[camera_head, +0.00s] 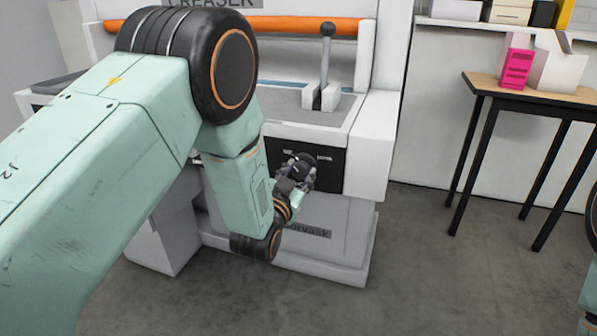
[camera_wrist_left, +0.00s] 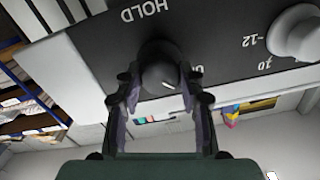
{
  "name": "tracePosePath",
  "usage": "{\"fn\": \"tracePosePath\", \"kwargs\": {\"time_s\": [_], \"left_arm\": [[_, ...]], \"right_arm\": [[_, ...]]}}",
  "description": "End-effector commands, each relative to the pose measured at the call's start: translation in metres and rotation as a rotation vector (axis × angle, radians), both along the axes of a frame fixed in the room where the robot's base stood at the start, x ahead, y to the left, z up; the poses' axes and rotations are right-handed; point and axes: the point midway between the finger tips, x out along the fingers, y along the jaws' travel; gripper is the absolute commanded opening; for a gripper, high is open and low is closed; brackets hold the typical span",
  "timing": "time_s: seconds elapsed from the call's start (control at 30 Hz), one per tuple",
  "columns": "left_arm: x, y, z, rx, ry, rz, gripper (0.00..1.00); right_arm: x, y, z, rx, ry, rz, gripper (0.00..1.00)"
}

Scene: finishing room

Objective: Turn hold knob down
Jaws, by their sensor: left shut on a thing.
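The hold knob (camera_wrist_left: 160,68) is a dark round knob with a short white pointer line, under the HOLD label on a black panel (camera_wrist_left: 220,38) in the left wrist view. My left gripper (camera_wrist_left: 158,84) has its two fingers closed around the knob's sides. In the head view my left gripper (camera_head: 300,168) is at the black front panel (camera_head: 331,158) of the white creaser, and it hides most of the knob there. The pointer line is tilted, and part of the lettering beside the knob is covered. My right gripper is not in view.
A white knob (camera_wrist_left: 297,32) with a number scale sits beside the hold knob. A lever with a dark ball top (camera_head: 327,30) stands on the creaser above the panel. A wooden table (camera_head: 530,88) with a pink box (camera_head: 516,66) stands at right. The floor between is clear.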

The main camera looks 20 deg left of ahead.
Motion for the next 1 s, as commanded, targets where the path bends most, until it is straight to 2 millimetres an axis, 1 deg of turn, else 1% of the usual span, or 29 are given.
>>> {"fn": "tracePosePath", "kwargs": {"time_s": [0.3, 1.0], "left_arm": [[0.0, 0.0, 0.0, 0.302, -0.009, -0.001, 0.07], [0.0, 0.0, 0.0, 0.966, -0.031, 0.0, 0.07]], "right_arm": [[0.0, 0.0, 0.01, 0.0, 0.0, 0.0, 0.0], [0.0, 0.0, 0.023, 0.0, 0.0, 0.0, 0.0]]}}
